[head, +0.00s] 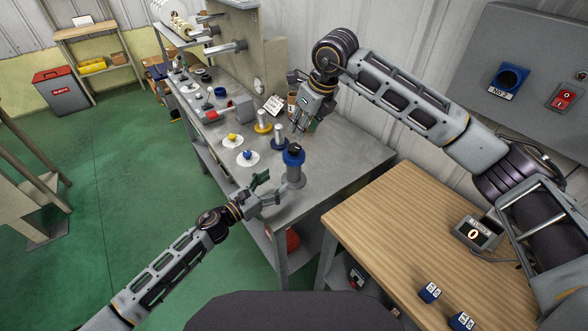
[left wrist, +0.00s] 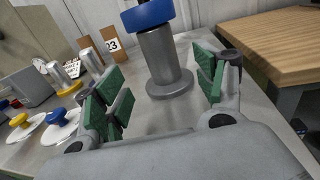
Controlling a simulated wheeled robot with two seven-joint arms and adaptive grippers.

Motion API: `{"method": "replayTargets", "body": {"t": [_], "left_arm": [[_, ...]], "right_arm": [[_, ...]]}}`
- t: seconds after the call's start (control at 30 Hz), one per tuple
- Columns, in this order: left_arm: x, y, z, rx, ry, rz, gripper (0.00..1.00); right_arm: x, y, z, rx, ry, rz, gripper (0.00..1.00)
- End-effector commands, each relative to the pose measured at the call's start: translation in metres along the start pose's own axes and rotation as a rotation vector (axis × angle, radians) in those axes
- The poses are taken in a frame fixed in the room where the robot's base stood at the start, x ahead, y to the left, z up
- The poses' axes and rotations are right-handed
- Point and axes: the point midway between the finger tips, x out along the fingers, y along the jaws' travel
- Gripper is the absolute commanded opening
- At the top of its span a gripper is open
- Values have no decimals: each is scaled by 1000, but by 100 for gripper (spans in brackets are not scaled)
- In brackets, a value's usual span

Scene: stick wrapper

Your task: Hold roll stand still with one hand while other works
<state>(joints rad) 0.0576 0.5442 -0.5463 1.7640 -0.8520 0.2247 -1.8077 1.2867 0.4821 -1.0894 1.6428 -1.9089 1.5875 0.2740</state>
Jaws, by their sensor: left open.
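The roll stand is a grey cylinder on a round base (head: 294,179) with a blue roll (head: 293,156) on top, upright near the front of the grey bench. My left gripper (head: 267,189) is open just in front of it, at base height. In the left wrist view the stand's post (left wrist: 160,58) rises beyond and between the green finger pads, apart from both, and the blue roll (left wrist: 148,14) is cut off by the top edge. My right gripper (head: 301,122) hangs over the bench behind the stand, pointing down. Whether its fingers are open is unclear.
Two grey posts stand left of the roll stand, one on a yellow base (head: 263,123) and one on a blue base (head: 279,140). White discs with yellow (head: 232,138) and blue (head: 248,156) knobs lie beside them. A wooden table (head: 400,235) adjoins at right.

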Motion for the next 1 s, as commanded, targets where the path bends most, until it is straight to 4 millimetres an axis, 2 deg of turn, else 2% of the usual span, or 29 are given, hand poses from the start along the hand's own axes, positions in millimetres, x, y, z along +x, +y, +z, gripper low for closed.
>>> {"method": "replayTargets", "body": {"t": [1.0], "left_arm": [[86, 0, 0, 0, -1, -1, 71]], "right_arm": [[0, 0, 0, 0, 0, 0, 36]]}}
